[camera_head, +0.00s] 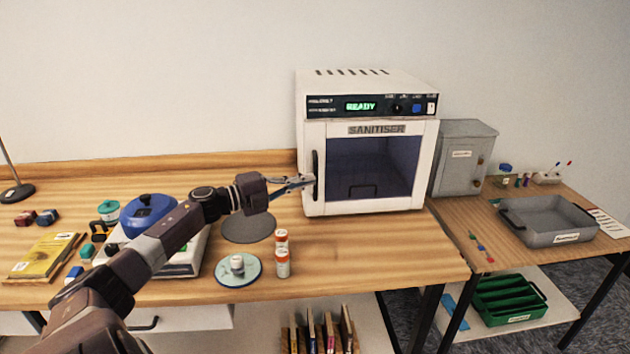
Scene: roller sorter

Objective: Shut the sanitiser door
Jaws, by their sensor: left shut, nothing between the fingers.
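The white sanitiser (371,99) stands at the back right of the wooden bench, its green display reading READY. Its door (374,210) is a white frame around a dark window, with a dark upright handle (315,174) on its left side. The door lies over the front of the cabinet; I cannot tell whether it is fully flush. A dark wire handle shape shows behind the window. My left gripper (309,182) is shut and empty, its tips at the handle's left side. I cannot tell whether they touch it. My right gripper is not in view.
Two orange-capped bottles (282,262), a blue dish (239,271) and a dark round mat (248,229) lie on the bench near my left arm. A grey box (463,158) stands right of the sanitiser. A grey tray (548,220) is on the right table.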

